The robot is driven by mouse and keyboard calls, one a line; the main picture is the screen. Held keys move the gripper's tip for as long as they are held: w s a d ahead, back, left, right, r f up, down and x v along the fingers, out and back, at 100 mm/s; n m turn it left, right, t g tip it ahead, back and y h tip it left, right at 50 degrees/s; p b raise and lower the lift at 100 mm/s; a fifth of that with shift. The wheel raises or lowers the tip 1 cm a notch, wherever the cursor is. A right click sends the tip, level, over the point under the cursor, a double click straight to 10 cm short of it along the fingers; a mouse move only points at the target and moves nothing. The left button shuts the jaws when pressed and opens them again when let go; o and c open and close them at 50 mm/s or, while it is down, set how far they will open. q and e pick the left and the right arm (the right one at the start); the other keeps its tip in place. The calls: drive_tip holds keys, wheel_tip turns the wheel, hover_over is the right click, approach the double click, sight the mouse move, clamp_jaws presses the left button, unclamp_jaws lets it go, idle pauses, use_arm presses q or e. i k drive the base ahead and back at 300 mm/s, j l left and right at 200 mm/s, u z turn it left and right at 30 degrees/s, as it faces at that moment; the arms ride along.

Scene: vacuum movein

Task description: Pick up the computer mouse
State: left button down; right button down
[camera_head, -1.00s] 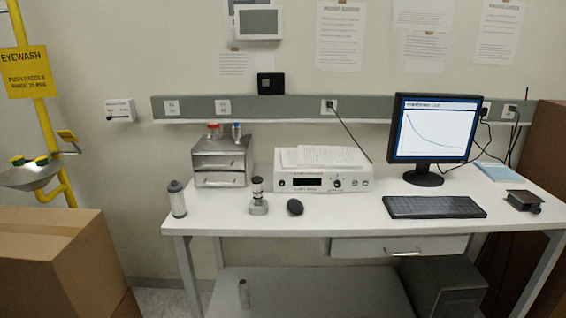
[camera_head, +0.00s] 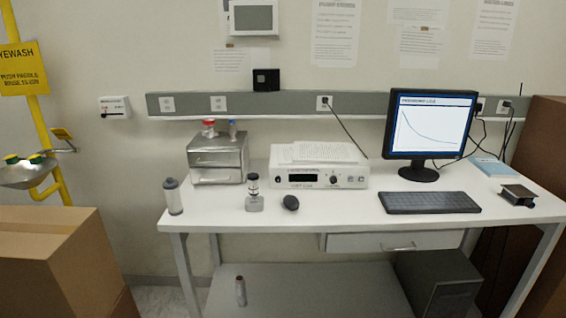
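The computer mouse (camera_head: 290,202) is a small black oval lying on the white bench (camera_head: 340,214), near its front edge. It sits just in front of the white instrument (camera_head: 319,178) and right of a small grey device with a dark top (camera_head: 254,196). Nothing covers the mouse. Neither of my grippers shows in the head view.
A cylinder (camera_head: 173,197) stands at the bench's left end, with a metal drawer box (camera_head: 217,160) behind. A keyboard (camera_head: 429,202), monitor (camera_head: 430,126) and black box (camera_head: 517,194) are to the right. Cardboard boxes (camera_head: 62,260) stand at the left. Bench space between mouse and keyboard is clear.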

sight(291, 203)
drive_tip(key=i+j, duration=0.2)
drive_tip(key=j, duration=0.15)
drive_tip(key=i+j+z, duration=0.1)
drive_tip(key=j, duration=0.3)
drive_tip(key=i+j, duration=0.3)
